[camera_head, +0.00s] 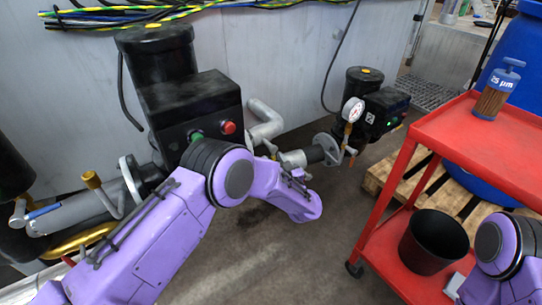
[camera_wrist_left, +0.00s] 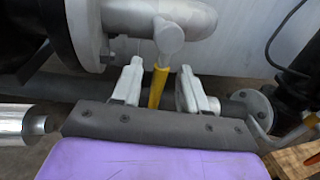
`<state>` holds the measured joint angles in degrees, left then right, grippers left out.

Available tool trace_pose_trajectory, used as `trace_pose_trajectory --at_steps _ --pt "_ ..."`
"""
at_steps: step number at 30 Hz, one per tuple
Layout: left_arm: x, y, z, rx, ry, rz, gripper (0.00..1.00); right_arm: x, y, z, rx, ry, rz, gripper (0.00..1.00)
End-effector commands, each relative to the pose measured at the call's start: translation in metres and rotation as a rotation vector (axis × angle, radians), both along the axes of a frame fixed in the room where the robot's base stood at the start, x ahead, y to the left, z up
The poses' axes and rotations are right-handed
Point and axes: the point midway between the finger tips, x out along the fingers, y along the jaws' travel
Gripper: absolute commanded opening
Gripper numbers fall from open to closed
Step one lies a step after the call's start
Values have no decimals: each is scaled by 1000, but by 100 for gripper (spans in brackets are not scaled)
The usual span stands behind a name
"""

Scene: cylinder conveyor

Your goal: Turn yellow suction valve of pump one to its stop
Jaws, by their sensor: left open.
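In the left wrist view, the yellow valve lever (camera_wrist_left: 158,88) hangs down from a round grey valve hub (camera_wrist_left: 168,38) on a pipe. My left gripper (camera_wrist_left: 161,72) is open. Its two pale fingers stand on either side of the lever, with a gap visible on both sides. In the head view, my left arm reaches across in front of the black pump (camera_head: 190,100), and the lever and fingertips are not clearly visible there. Of my right arm only a purple part shows at the lower right; its gripper is not in view.
A second pump (camera_head: 364,80) with a white gauge (camera_head: 352,110) stands further back. A red cart (camera_head: 440,130) on the right carries a filter cartridge (camera_head: 497,90) and a black bin (camera_head: 432,242). A wooden pallet (camera_head: 405,185) lies behind it. A blue-handled valve (camera_head: 42,211) is at far left.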

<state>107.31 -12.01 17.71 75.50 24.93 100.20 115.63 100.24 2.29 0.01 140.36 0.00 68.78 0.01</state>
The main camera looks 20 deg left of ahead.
Motion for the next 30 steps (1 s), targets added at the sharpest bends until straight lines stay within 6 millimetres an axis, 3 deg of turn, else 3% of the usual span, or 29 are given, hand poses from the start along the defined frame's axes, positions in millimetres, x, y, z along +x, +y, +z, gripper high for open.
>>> trace_pose_trajectory --at_steps 6,14,15,19,30 --pt "22 19 -1 2 1 0 43 0 0 -5 0 0 0 43" --pt "25 22 0 3 3 -2 43 0 0 -5 0 0 0 43" --pt "25 22 0 3 3 -2 40 0 0 -5 0 0 0 43" --pt "25 22 0 3 3 -2 0 0 0 -5 0 0 0 43" --pt "25 21 -2 -16 -22 0 0 0 0 -11 0 0 0 43"
